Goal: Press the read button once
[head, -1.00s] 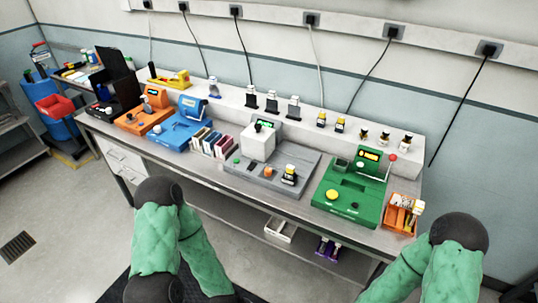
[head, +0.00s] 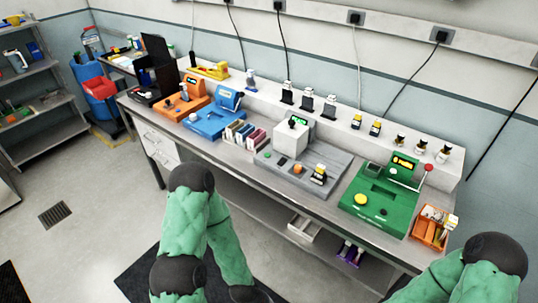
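Several devices stand in a row on the workbench, and no label reading "read" is legible, so I cannot tell which button is the read button. The green device (head: 381,205) has a large yellow button (head: 361,199), a small lit display (head: 403,162) and a red-knobbed lever (head: 429,168). The grey device (head: 330,168) has a white block (head: 291,139) and a small green button (head: 267,155). The blue device (head: 208,122) and the orange device (head: 180,106) stand further left. Both my arms show in the foreground, but neither gripper's fingers are in view.
An orange bin (head: 430,228) stands at the bench's right end. Small coloured cases (head: 245,135) stand between the blue and grey devices. A raised ledge (head: 350,117) with bottles runs behind. Shelving (head: 40,100) stands at far left; the floor before the bench is open.

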